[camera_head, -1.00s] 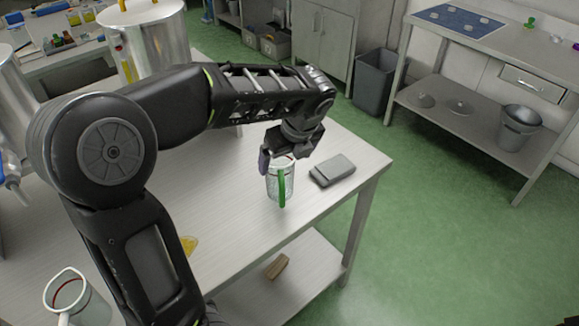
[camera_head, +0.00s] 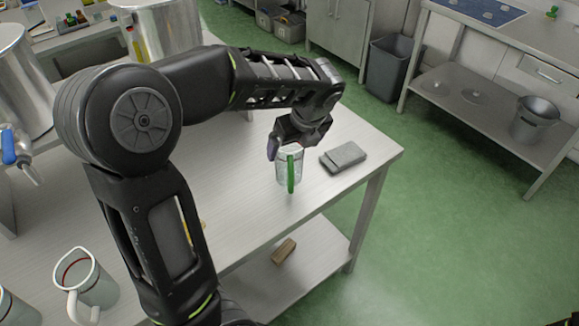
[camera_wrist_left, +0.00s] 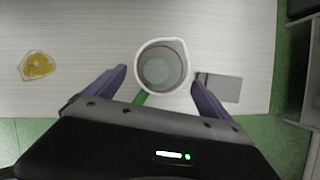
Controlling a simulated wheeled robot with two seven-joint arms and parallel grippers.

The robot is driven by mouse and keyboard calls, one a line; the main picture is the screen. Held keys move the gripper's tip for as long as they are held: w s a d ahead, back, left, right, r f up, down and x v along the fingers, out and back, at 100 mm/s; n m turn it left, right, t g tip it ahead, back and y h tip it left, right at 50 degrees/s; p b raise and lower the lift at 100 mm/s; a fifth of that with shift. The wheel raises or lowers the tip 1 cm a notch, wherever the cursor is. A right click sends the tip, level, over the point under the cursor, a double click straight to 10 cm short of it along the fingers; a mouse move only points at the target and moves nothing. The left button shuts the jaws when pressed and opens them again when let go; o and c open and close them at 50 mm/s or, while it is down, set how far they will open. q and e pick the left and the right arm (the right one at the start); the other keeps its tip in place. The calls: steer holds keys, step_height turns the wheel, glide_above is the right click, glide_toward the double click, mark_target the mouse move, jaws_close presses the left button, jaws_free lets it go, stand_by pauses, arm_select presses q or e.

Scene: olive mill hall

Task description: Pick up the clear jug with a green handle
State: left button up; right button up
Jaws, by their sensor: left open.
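The clear jug with a green handle (camera_head: 283,167) stands upright on the metal table (camera_head: 240,215), near its right end. Its green handle (camera_head: 291,174) faces the camera in the head view. My left gripper (camera_head: 288,150) is just above the jug, pointing down. In the left wrist view the jug's open rim (camera_wrist_left: 163,66) shows between and slightly beyond the two spread fingers (camera_wrist_left: 160,82), with nothing gripped. The handle (camera_wrist_left: 140,97) points back toward the gripper body there. My right gripper is not in view.
A grey box-like object (camera_head: 343,158) lies just right of the jug. A jug with a white handle (camera_head: 90,282) stands at the lower left. A yellow item (camera_wrist_left: 37,66) lies left in the wrist view. Large steel vessels (camera_head: 165,28) stand at the back left.

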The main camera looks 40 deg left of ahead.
arm_select(q)
steer(key=p+x, duration=0.1)
steer(key=x, duration=0.4)
stand_by(0.5)
steer(key=c, duration=1.5)
